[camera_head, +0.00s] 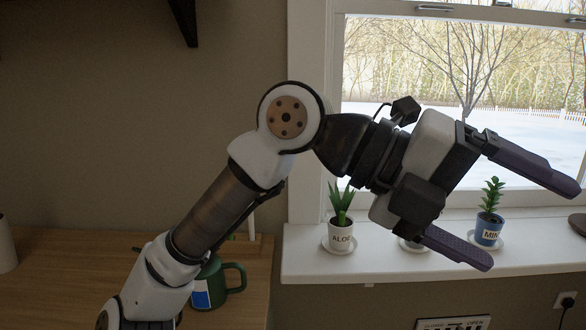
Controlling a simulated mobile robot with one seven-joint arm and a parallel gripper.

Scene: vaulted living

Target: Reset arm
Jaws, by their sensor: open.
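My gripper (532,222) is at the right of the head view, raised in front of the window. Its two dark fingers are spread wide apart with nothing between them. The lower finger hangs in the picture over the windowsill, near the blue pot. My arm rises from the lower left, bends at a white joint near the middle and reaches right. It hides part of the wooden counter and part of the sill.
The windowsill (300,262) holds a white ALOE pot (341,238), a blue pot marked MIN (488,230) and a saucer partly hidden by my gripper. A wall outlet (565,300) is lower right.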

